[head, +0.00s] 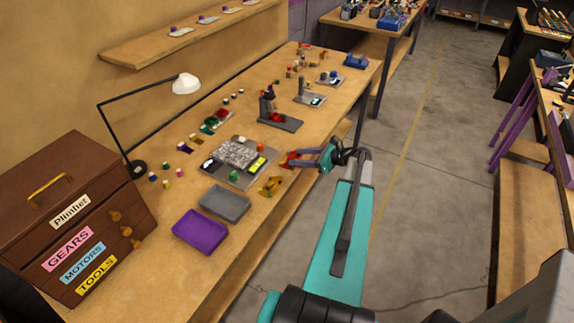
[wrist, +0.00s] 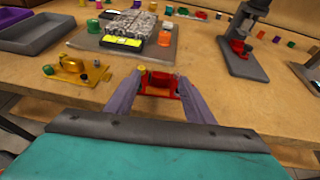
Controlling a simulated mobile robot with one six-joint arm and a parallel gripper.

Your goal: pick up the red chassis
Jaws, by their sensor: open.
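The red chassis (wrist: 158,84) lies on the wooden bench near its front edge, between the two fingers of my gripper (wrist: 160,88) in the wrist view. A yellow round part shows at its upper left corner. The fingers are open, one on each side; I cannot tell whether either touches it. In the head view the red chassis (head: 288,160) shows at the tip of my gripper (head: 298,158), partly hidden by it.
A yellow chassis (wrist: 72,68) lies to the left. Behind is a grey tray (wrist: 90,43) with a silvery block and a yellow-green strip. A dark press stand (wrist: 240,58) stands at right. A grey bin (head: 225,203) and purple bin (head: 200,231) sit nearer the drawers.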

